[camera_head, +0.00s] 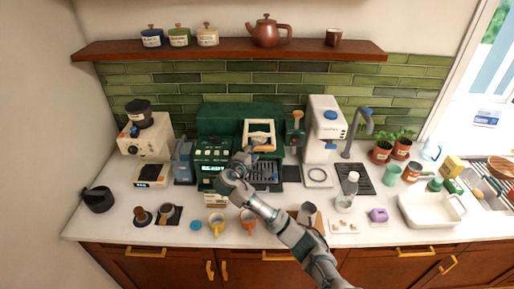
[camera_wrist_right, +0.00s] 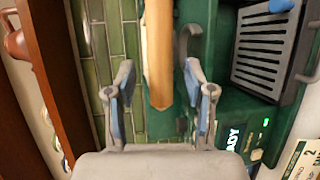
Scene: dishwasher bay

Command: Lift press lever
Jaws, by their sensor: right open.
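The green press machine (camera_head: 213,148) stands at the middle of the counter against the tiled wall. A pale wooden lever handle (camera_head: 259,125) shows as a loop at its upper right. My right gripper (camera_head: 250,153) is just below and in front of this handle. In the right wrist view, a wooden bar (camera_wrist_right: 158,50), seemingly this handle, lies between the two spread fingers of my right gripper (camera_wrist_right: 159,70). Gaps show on both sides of the bar. My left gripper is out of view.
A slatted drip tray (camera_head: 264,173) is under the handle, partly behind my right arm. A green stand with a wooden knob (camera_head: 296,119) and a white coffee machine (camera_head: 325,125) stand to the right.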

